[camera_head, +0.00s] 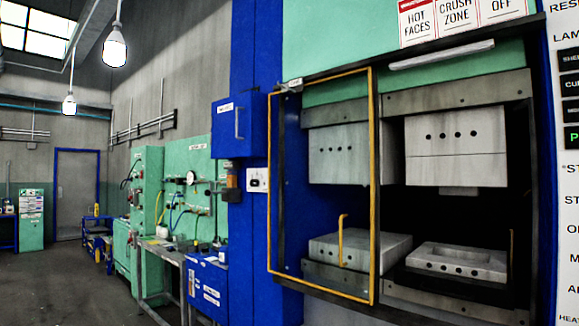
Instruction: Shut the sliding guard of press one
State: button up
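The sliding guard (374,190) is a tall yellow-edged frame with a see-through middle, at the front of the press (445,192). It stands at the left, over the left part of the press opening and part of the blue side. The right part of the opening is uncovered. A yellow upright handle (342,242) shows within the guard's frame, low and toward its right side. Pale upper blocks (455,145) and lower blocks (455,262) show inside, with a dark gap between them. I cannot read a press number. My gripper is not in view.
A blue box (236,126) with a handle juts out left of the guard. A bench with a blue cabinet (208,290) stands lower left. A white lettered panel (566,220) is at the right edge. Open floor (50,285) lies at the far left.

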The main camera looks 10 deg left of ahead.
aim_at(370, 302)
jog(key=u, duration=0.4)
jog(key=i+l+u, duration=0.8)
jog(key=l, duration=0.1)
